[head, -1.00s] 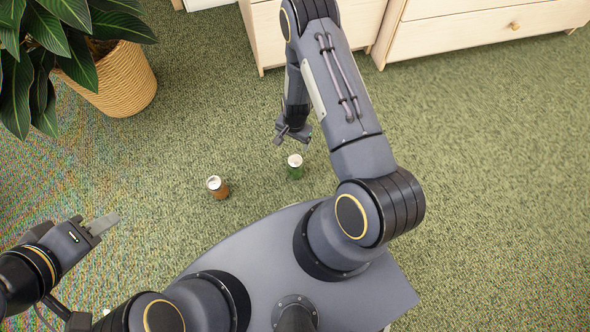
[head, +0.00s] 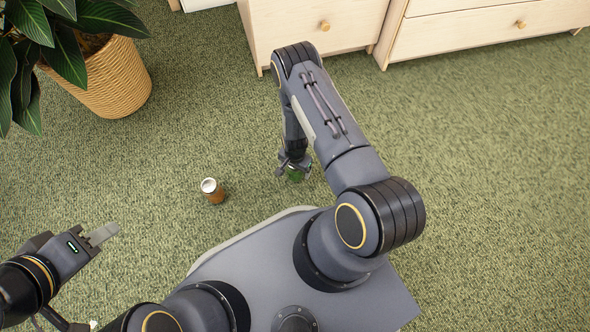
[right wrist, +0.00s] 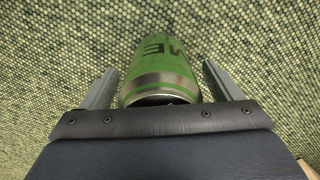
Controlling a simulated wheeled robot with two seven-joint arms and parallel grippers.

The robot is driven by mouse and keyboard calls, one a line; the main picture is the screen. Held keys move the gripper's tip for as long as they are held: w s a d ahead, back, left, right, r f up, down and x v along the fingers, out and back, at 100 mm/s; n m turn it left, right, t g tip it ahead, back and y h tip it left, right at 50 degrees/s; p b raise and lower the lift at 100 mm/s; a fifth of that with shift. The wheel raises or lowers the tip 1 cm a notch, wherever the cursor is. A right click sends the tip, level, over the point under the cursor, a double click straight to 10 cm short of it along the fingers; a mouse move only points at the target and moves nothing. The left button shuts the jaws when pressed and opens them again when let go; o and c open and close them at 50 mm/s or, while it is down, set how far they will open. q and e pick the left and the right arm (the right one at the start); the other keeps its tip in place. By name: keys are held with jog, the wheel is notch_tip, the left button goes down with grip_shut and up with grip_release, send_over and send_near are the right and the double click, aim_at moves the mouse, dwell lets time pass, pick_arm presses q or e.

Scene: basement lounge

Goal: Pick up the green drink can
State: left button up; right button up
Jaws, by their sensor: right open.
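The green drink can (head: 294,176) stands on the green carpet, mostly hidden under my right gripper (head: 294,168) in the head view. In the right wrist view the green can (right wrist: 162,68) lies between the two spread fingers of my right gripper (right wrist: 160,85), with dark lettering on its side. A gap shows between the can and each finger, so the right gripper is open around it. My left gripper (head: 103,234) is at the lower left of the head view, away from the can. Its fingers overlap from this angle, so I cannot tell how far they are apart.
An orange-brown can (head: 213,192) stands on the carpet to the left of the green can. A plant in a woven pot (head: 118,82) is at the upper left. Pale wooden drawers (head: 300,25) line the back. The carpet at the right is clear.

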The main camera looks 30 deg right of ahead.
jog(key=c, duration=1.1)
jog(key=shift+o, duration=0.2)
jog(key=shift+r, duration=0.1)
jog(key=shift+r, duration=0.1)
